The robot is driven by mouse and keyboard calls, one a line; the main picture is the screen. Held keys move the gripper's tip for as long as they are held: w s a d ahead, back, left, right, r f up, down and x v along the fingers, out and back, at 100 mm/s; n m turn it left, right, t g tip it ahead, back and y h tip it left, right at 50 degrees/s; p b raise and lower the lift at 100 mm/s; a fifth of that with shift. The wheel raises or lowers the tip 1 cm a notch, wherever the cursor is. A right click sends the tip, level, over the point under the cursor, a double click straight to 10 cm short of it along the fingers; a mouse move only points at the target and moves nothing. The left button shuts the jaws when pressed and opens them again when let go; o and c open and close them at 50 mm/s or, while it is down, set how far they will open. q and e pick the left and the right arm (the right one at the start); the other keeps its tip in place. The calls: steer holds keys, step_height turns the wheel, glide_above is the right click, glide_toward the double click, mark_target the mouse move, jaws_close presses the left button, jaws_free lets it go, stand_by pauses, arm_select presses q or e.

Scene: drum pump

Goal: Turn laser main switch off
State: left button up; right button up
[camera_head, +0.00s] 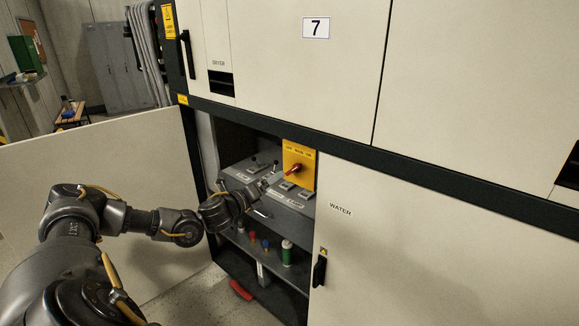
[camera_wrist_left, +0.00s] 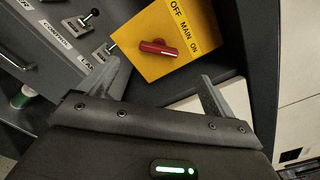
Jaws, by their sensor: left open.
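The main switch is a red rotary handle (camera_head: 293,170) on a yellow plate (camera_head: 299,153) inside the open cabinet bay. In the left wrist view the red handle (camera_wrist_left: 158,47) lies nearly level across the picture. The yellow plate (camera_wrist_left: 183,20) there bears the words OFF, MAIN and ON, and it looks tilted. My left gripper (camera_head: 272,178) is just left of and below the handle in the head view. In the left wrist view my left gripper (camera_wrist_left: 158,84) has its fingers spread and empty, with the handle beyond and between them, apart from both. My right gripper is not seen.
Grey control boxes with small black levers (camera_wrist_left: 88,16) sit beside the plate. A shelf below holds a green-and-white can (camera_head: 287,252) and small items. An open cabinet door (camera_head: 110,180) stands left; the closed WATER door (camera_head: 420,240) is right.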

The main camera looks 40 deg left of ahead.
mark_target(294, 169)
arm_select(q)
steer(key=w+p, duration=0.4)
steer(key=w, duration=0.7)
steer(key=c, duration=0.9)
steer(key=shift+a, duration=0.1)
steer(key=shift+c, duration=0.4)
